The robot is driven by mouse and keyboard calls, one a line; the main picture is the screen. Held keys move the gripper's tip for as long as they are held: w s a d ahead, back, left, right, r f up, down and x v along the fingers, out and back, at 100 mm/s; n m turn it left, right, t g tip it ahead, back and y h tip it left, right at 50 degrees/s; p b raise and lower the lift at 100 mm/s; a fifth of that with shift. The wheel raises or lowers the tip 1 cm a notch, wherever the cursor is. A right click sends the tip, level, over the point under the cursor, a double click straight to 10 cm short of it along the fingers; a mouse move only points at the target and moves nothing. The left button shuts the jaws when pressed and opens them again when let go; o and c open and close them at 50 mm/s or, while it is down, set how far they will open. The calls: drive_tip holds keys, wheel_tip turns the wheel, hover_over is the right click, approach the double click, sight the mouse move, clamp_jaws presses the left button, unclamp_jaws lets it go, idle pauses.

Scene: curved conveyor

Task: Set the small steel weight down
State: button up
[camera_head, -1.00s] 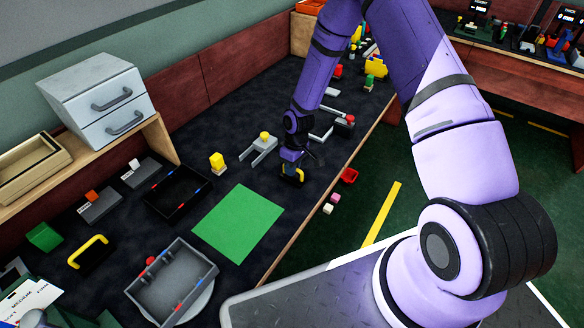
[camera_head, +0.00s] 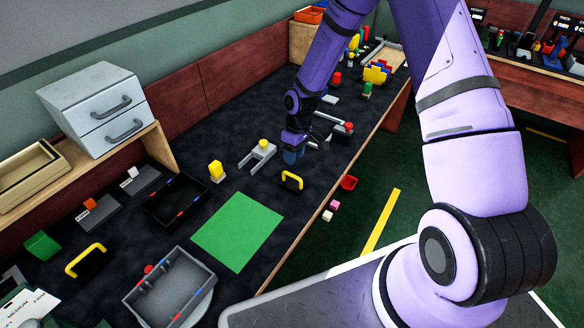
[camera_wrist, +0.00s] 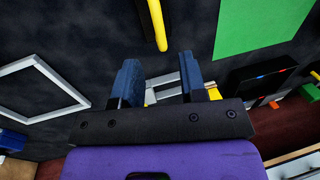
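I cannot surely identify the small steel weight. A small dark block with a yellow handle (camera_head: 291,181) stands on the dark table, right of the green mat, and may be it. Its yellow handle (camera_wrist: 158,28) shows at the top of the wrist view, apart from the fingers. A larger dark block with a yellow handle (camera_head: 86,262) stands at the lower left. My gripper (camera_head: 291,156) is just beyond the smaller block in the head view. Its two blue fingers (camera_wrist: 159,82) are spread wide in the wrist view, with nothing held between them.
A grey forked stand with a yellow knob (camera_head: 257,155) is left of my gripper. The green mat (camera_head: 237,231) is bare. A black tray (camera_head: 157,211) and a grey tray (camera_head: 150,308) stand on the left. A red bin (camera_head: 348,183) is beyond the table edge.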

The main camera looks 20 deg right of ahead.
drive_tip(key=s+d+r+m+t+h, duration=0.15)
drive_tip(key=s+r, duration=0.25)
drive_tip(key=r, duration=1.1)
drive_tip(key=s+d+r+m+t+h, duration=0.1)
drive_tip(key=s+d+r+m+t, duration=0.2)
drive_tip(key=r, duration=1.3)
drive_tip(key=s+r+m, duration=0.1)
drive_tip(key=s+r, duration=0.3)
drive_tip(key=s, duration=0.4)
drive_tip(key=s+d+r+t, duration=0.1)
drive_tip(key=s+r, duration=0.3)
drive_tip(key=s, duration=0.3)
drive_tip(key=s+r+m+t, duration=0.1)
drive_tip(key=s+r, duration=0.3)
drive_tip(key=s, duration=0.4)
drive_tip(key=shift+s+d+r+m+y, duration=0.15)
drive_tip(key=shift+s+r+m+y, duration=0.05)
drive_tip(key=shift+s+m+y, duration=0.15)
